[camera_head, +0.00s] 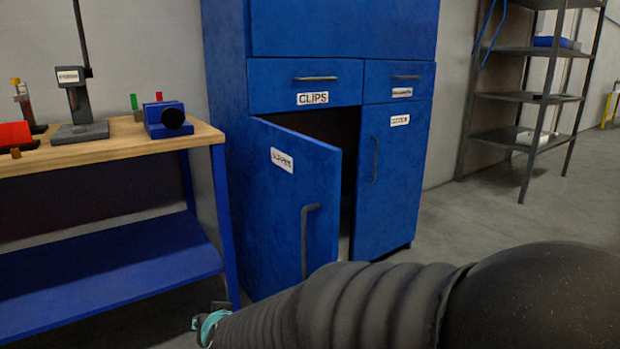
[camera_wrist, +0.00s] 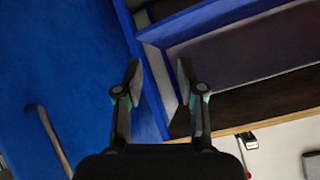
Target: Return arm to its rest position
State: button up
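My arm (camera_head: 380,305) reaches from the lower right across the front of the head view. Its end, with a teal part (camera_head: 212,322), shows at the bottom left, low in front of the blue cabinet. My gripper (camera_wrist: 158,72) is open in the wrist view, with a clear gap between its two fingers and nothing held. The blue cabinet (camera_head: 225,120) has its lower left door (camera_head: 290,205) ajar, with a dark gap at its right side. A blue panel with a handle (camera_wrist: 50,140) fills the left of the wrist view.
A workbench (camera_head: 110,147) with a wooden top and blue lower shelf (camera_head: 100,270) stands at the left, close to my arm's end. The lower right cabinet door (camera_head: 395,170) and drawers are shut. A metal shelf rack (camera_head: 520,97) stands back right; floor (camera_head: 480,215) before it is clear.

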jog(key=s+d+r+n+g+h+p, duration=0.1)
jog(key=s+d+g, duration=0.2)
jog(key=s+d, duration=0.55)
jog(key=s+d+r+g+h, duration=0.1)
jog(key=s+d+g+h, duration=0.3)
jog(key=d, duration=0.7)
jog(key=s+d+r+m+t, duration=0.1)
jog(key=s+d+r, duration=0.2)
jog(key=d, duration=0.5)
jog(key=s+d+r+m+t+p, duration=0.1)
jog(key=s+d+r+m+t, duration=0.1)
jog(key=d, duration=0.6)
jog(key=shift+s+d+r+h, duration=0.2)
jog(key=shift+s+r+h, duration=0.2)
jog(key=shift+s+r, duration=0.45)
jog(key=shift+w+r, duration=0.1)
jog(key=shift+w, duration=0.05)
